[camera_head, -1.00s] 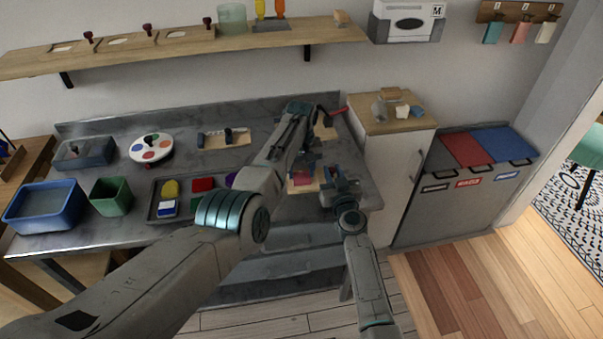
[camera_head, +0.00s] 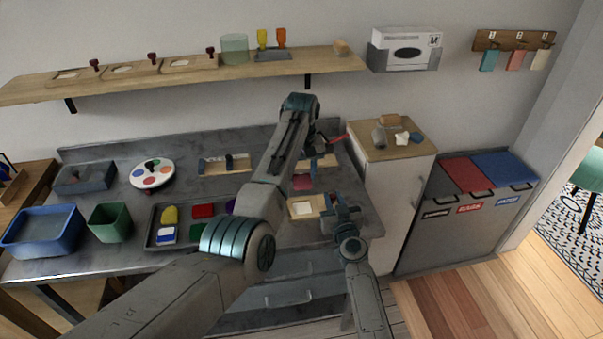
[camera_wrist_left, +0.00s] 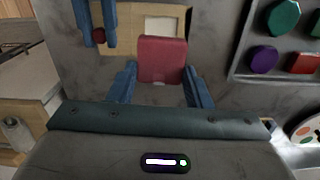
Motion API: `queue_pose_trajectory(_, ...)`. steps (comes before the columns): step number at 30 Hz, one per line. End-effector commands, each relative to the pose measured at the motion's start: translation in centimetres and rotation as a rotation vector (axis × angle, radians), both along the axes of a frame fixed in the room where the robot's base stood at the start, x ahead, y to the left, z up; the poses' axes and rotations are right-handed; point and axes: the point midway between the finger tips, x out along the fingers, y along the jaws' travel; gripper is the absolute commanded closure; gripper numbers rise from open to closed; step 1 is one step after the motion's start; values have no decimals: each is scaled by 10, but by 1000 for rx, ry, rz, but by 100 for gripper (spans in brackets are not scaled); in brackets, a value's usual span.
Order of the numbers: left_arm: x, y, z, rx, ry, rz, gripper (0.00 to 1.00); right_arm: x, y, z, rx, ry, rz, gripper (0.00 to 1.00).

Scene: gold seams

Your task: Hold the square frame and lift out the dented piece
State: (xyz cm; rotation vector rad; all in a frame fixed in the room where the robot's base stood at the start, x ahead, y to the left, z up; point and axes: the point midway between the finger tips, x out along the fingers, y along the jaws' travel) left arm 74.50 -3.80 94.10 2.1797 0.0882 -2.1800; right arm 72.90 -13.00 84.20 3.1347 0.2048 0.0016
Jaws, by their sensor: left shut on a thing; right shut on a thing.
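The square wooden frame (camera_head: 322,203) lies on the counter near its right front edge; its opening shows pale and empty. In the left wrist view the frame (camera_wrist_left: 121,43) is partly covered by a red piece (camera_wrist_left: 162,58). My left gripper (camera_wrist_left: 160,78) is shut on this red piece, with one blue finger on each side. In the head view the piece (camera_head: 302,183) shows apart from the opening, under my left arm. No dent can be made out. My right gripper (camera_head: 338,207) is at the frame's right side, shut on its dark red knob (camera_wrist_left: 98,36).
A dark tray (camera_head: 150,238) with several coloured pieces lies to the left. A paint palette (camera_head: 152,173), green bin (camera_head: 109,222) and blue tub (camera_head: 43,232) stand farther left. A wooden holder (camera_head: 225,165) lies at the back. A cabinet (camera_head: 393,190) stands to the right.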

Motion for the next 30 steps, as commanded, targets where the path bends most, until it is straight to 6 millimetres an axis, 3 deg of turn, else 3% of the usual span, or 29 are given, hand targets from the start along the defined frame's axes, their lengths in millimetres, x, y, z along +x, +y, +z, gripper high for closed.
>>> queue_pose_trajectory(2, 0, 0, 0, 0, -1, 0, 80, 0, 0, -2, 0, 2, 0, 92)
queue_pose_trajectory(3, 0, 0, 0, 0, -1, 0, 80, 0, 0, -2, 0, 3, 0, 77)
queue_pose_trajectory(7, 0, 0, 0, 0, -1, 0, 80, 0, 0, -1, 0, 2, 0, 54)
queue_pose_trajectory(19, 0, 0, 0, 0, -1, 0, 80, -8, -1, -1, -1, 1, 0, 54)
queue_pose_trajectory(23, 0, 0, 0, 0, -1, 0, 80, -26, -3, -2, 0, 2, -1, 54)
queue_pose_trajectory(30, 0, 0, 0, 0, -1, 0, 80, -76, -10, -3, -1, 4, -1, 54)
